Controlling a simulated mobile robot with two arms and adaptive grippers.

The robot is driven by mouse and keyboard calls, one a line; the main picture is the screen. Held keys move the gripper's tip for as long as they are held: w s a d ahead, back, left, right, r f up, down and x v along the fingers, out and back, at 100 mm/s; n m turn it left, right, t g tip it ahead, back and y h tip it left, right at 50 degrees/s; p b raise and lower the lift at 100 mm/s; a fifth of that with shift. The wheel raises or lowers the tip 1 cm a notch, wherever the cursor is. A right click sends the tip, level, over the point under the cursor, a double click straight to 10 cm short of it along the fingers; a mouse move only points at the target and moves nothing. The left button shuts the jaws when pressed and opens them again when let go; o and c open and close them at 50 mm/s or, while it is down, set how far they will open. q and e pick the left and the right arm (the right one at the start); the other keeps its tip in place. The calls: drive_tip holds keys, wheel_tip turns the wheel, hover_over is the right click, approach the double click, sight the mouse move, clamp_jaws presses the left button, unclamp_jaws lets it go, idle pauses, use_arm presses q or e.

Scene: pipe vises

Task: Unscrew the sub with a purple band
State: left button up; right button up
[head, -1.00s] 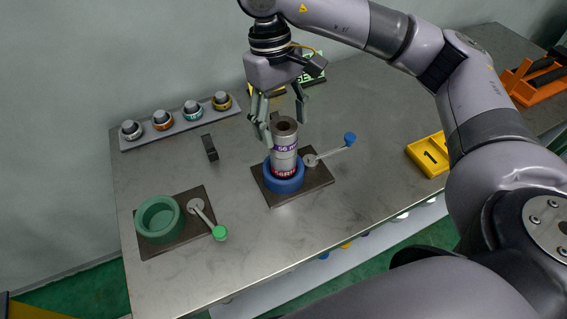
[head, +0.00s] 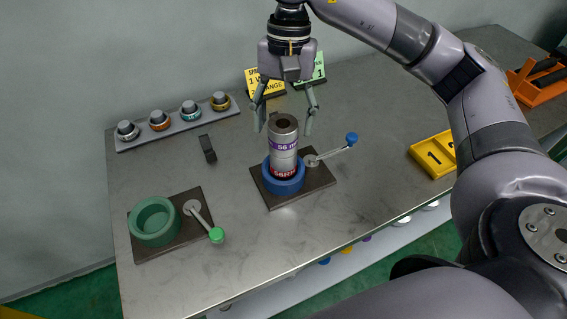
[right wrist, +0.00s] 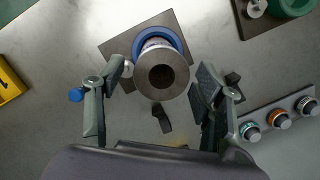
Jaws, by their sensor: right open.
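The sub with a purple band (head: 283,146) is a grey metal cylinder with a hole in its top. It stands upright in the blue vise (head: 284,182) on a dark base plate, and a red band with lettering shows low on it. My right gripper (head: 285,127) is open and empty, with its fingers pointing down at either side of the sub's top or just behind it. In the right wrist view the sub's top (right wrist: 161,75) lies between and beyond the open fingers (right wrist: 158,88), apart from both. My left gripper is not in view.
The blue vise's lever (head: 335,152) sticks out to the right. A green vise (head: 155,222) stands empty at the left with its lever (head: 205,221).

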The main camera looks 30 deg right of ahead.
drive_tip(key=shift+s+f+m+b, duration=0.15)
drive_tip(key=shift+m+b, duration=0.15)
drive_tip(key=shift+m, duration=0.9)
drive_tip(key=m+t, duration=0.1)
drive_tip(key=m, duration=0.1)
drive_tip(key=shift+m, duration=0.4)
drive_tip(key=shift+m+y+b, duration=0.3)
drive_tip(key=shift+m+b, duration=0.25)
drive_tip(key=shift+m, duration=0.45)
drive_tip(key=m+t, duration=0.1)
drive_tip(key=m, duration=0.2)
drive_tip(key=shift+m+b, duration=0.3)
drive_tip(key=m, duration=0.3)
drive_tip(key=shift+s+t, duration=0.1)
drive_tip(key=shift+t, duration=0.2)
drive_tip(key=shift+a, duration=0.2)
